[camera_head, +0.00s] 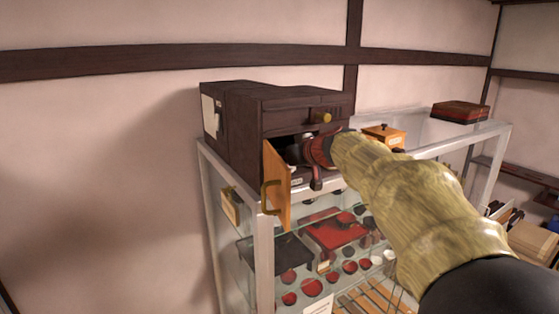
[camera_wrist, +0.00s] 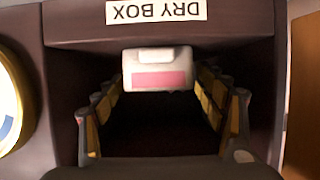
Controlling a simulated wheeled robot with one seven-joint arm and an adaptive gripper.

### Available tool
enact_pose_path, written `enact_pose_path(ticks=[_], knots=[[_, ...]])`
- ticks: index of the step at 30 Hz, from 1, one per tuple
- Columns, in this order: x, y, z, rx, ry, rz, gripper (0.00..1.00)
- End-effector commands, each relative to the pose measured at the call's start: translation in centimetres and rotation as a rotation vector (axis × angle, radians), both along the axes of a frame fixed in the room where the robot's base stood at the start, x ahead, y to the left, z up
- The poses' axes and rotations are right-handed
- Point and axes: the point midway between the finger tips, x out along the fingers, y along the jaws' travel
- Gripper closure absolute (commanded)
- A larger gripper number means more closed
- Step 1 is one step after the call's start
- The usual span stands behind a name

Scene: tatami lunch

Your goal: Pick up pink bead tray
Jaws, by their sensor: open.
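The bead tray (camera_wrist: 157,56) is a small white block with a pink front panel (camera_wrist: 160,79), seen inside a dark wooden box in the wrist view, which is upside down. My gripper (camera_wrist: 160,88) is open, its two yellow-padded fingers reaching into the box, one to each side of the tray's line. A gap shows between the tray and each finger; I cannot tell how far in depth the tips are from it. In the head view my gripper (camera_head: 305,152) is at the opening of the dark box (camera_head: 300,108), and I cannot make out the tray there.
A "DRY BOX" label (camera_wrist: 155,11) is on the frame. An orange door (camera_head: 277,178) with a brass handle stands open at the left of the opening. The box stands on a glass cabinet (camera_head: 264,262) with red and black wares. A small wooden box (camera_head: 385,134) stands to the right.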

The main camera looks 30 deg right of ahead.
Motion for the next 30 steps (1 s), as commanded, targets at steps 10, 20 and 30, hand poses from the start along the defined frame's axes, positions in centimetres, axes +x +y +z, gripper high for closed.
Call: enact_pose_path(ticks=[10,20,30], knots=[[-0.04,-0.01,-0.04,0.001,0.000,0.000,0.41],[-0.04,-0.02,-0.03,0.001,0.000,0.000,0.59],[-0.04,-0.01,-0.05,0.001,0.000,0.000,0.78]])
